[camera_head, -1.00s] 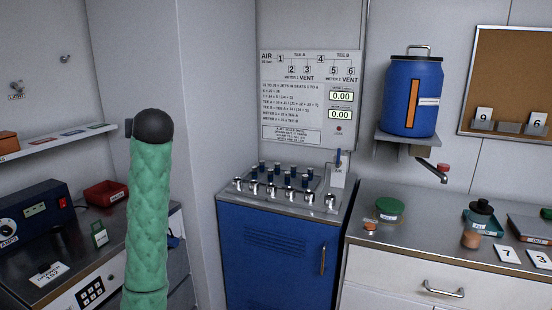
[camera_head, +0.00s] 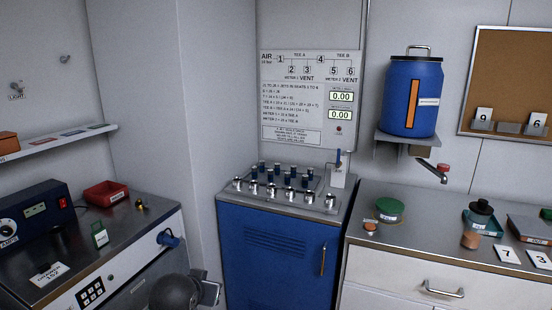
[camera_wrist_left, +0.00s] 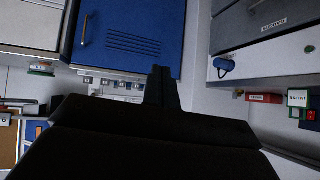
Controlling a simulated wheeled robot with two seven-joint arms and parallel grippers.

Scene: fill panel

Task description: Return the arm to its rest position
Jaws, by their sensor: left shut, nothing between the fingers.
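In the head view, a dark rounded part of my left arm (camera_head: 178,292) shows low at the bottom edge, in front of the gap between the left bench and the blue cabinet. In the left wrist view, the dark fingers of my left gripper (camera_wrist_left: 162,88) are together with nothing between them. They stand clear in front of the blue cabinet (camera_wrist_left: 130,30), which appears upside down. My right gripper is in neither view.
The blue cabinet (camera_head: 270,255) with its row of knobs stands in the middle. The left bench (camera_head: 135,228) has a red bin (camera_head: 105,193) and a blue handle (camera_head: 168,239). A counter (camera_head: 420,222) stands right, below a blue barrel (camera_head: 411,95).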

